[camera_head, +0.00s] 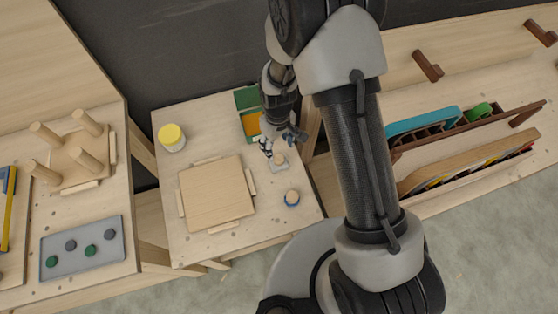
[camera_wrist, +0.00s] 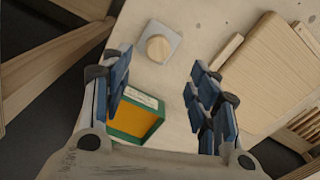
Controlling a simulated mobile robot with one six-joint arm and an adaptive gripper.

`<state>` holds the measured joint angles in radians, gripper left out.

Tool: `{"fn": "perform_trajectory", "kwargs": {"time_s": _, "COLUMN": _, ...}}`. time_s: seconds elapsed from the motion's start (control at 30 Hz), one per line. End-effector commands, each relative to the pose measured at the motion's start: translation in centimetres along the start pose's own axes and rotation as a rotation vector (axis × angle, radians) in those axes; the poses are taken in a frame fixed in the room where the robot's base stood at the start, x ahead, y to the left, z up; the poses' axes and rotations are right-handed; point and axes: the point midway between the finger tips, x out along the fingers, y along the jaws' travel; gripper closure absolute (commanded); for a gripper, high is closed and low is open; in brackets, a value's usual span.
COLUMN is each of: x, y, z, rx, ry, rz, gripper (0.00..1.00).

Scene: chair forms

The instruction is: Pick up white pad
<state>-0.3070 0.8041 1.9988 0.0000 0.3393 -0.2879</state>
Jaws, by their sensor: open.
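The white pad (camera_head: 277,168) is a small pale square with a round wooden knob on top. It lies on the middle table (camera_head: 230,240), right of a square wooden board. In the wrist view the pad (camera_wrist: 174,46) lies beyond my fingertips, near the top of the picture.
A green box with a yellow-orange inside (camera_head: 252,124) stands close to my gripper; it also shows between the fingers (camera_wrist: 136,118).

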Motion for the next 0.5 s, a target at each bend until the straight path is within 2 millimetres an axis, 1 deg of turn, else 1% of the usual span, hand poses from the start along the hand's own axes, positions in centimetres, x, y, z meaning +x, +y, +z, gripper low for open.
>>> {"fn": "perform_trajectory", "kwargs": {"time_s": 0.03, "x": 1.4, "y": 0.0, "z": 0.1, "rx": 0.000, "ry": -0.004, "rz": -0.001, "gripper": 0.45}}
{"fn": "perform_trajectory", "kwargs": {"time_s": 0.1, "x": 2.7, "y": 0.0, "z": 0.1, "rx": 0.001, "ry": -0.002, "rz": -0.001, "gripper": 0.45}}
{"fn": "perform_trajectory", "kwargs": {"time_s": 0.2, "x": 3.9, "y": 0.0, "z": 0.0, "rx": 0.001, "ry": -0.002, "rz": 0.000, "gripper": 0.45}}
{"fn": "perform_trajectory", "kwargs": {"time_s": 0.43, "x": 5.0, "y": 0.1, "z": 0.0, "rx": 0.001, "ry": 0.000, "rz": 0.000, "gripper": 0.45}}
{"fn": "perform_trajectory", "kwargs": {"time_s": 0.5, "x": 5.7, "y": 0.1, "z": 0.1, "rx": 0.001, "ry": -0.001, "rz": 0.000, "gripper": 0.45}}
